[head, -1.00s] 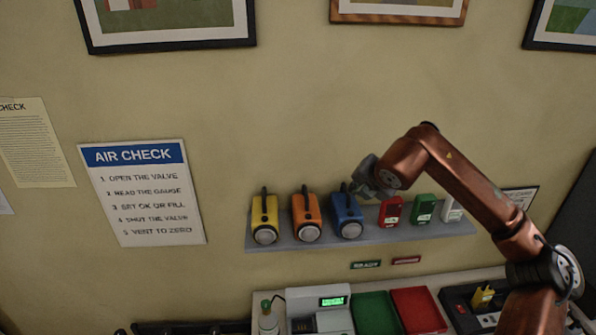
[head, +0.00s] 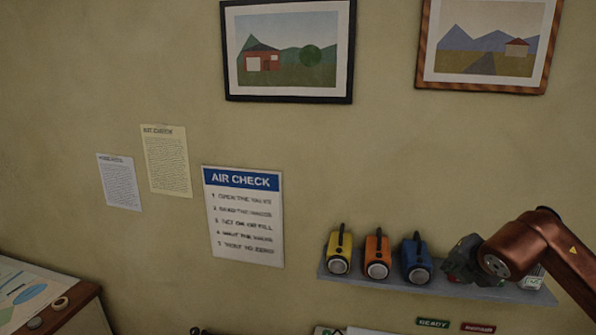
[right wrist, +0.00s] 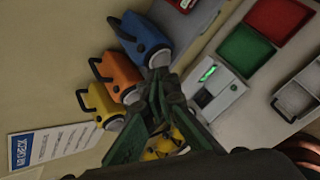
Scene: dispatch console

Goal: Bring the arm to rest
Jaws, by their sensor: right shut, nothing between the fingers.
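My right arm (head: 545,245) comes in from the right edge of the head view. My right gripper (head: 462,262) is shut and empty. In the head view it appears just right of the blue lamp (head: 417,262) and covers things on the shelf behind it. In the right wrist view the shut fingers (right wrist: 160,85) overlap the lower end of the blue lamp (right wrist: 140,38); I cannot tell whether they touch it. A yellow shape (right wrist: 165,145) shows between the finger links, too hidden to name. My left gripper is not in view.
A grey wall shelf (head: 350,280) holds a yellow lamp (head: 340,252) and an orange lamp (head: 377,256) beside the blue one. Below are a green tray (right wrist: 245,53), a red tray (right wrist: 272,20) and a white device with a lit display (right wrist: 215,90).

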